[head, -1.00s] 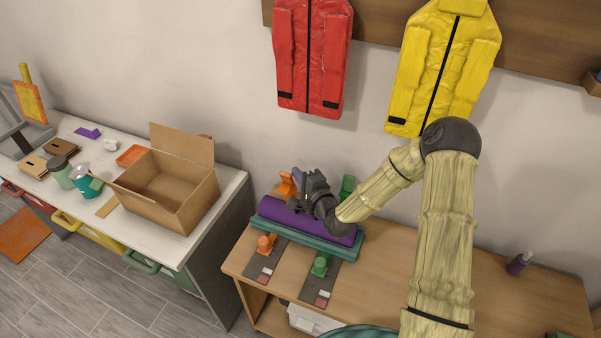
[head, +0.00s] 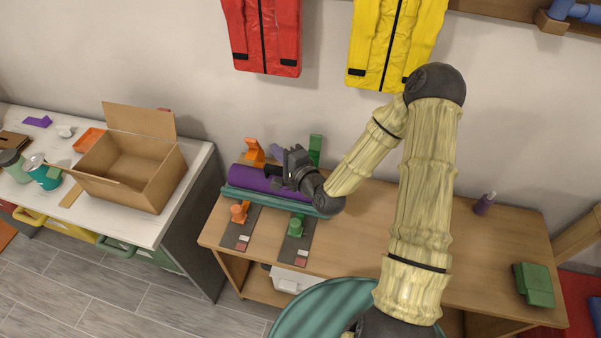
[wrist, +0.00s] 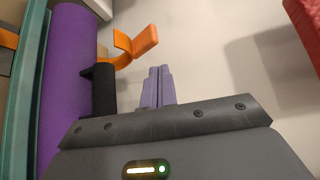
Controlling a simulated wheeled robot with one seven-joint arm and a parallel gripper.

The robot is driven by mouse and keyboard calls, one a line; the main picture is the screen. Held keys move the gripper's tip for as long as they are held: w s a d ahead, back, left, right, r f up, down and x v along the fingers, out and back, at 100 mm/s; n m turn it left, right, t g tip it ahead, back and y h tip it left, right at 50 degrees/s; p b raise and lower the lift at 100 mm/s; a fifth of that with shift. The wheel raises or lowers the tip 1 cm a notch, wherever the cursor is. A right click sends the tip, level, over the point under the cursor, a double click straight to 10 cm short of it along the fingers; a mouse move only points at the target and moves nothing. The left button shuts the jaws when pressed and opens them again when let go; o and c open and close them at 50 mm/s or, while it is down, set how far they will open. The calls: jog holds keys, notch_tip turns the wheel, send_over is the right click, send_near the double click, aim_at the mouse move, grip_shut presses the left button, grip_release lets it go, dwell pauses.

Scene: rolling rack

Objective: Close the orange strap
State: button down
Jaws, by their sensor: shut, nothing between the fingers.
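The orange strap has an upright orange lever (head: 254,151) behind the purple roll (head: 250,178) and an orange buckle (head: 239,211) on a dark strip in front of it. The lever also shows bent and raised in the wrist view (wrist: 136,44). The roll lies in a teal cradle (head: 270,199). My gripper (head: 277,151) is behind the roll, just right of the orange lever. In the wrist view its purple fingers (wrist: 158,84) are shut, empty, and apart from the lever. A black piece (wrist: 104,90) stands between the roll and the fingers.
A matching green lever (head: 315,150) and green buckle (head: 296,226) stand to the right. The wall is close behind the fingers. Red (head: 262,37) and yellow (head: 392,42) jackets hang above.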

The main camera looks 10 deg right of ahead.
jog(key=p+v, duration=0.9)
jog(key=v, duration=0.1)
jog(key=shift+s, duration=0.2)
jog(key=shift+d, duration=0.1)
dwell(0.4)
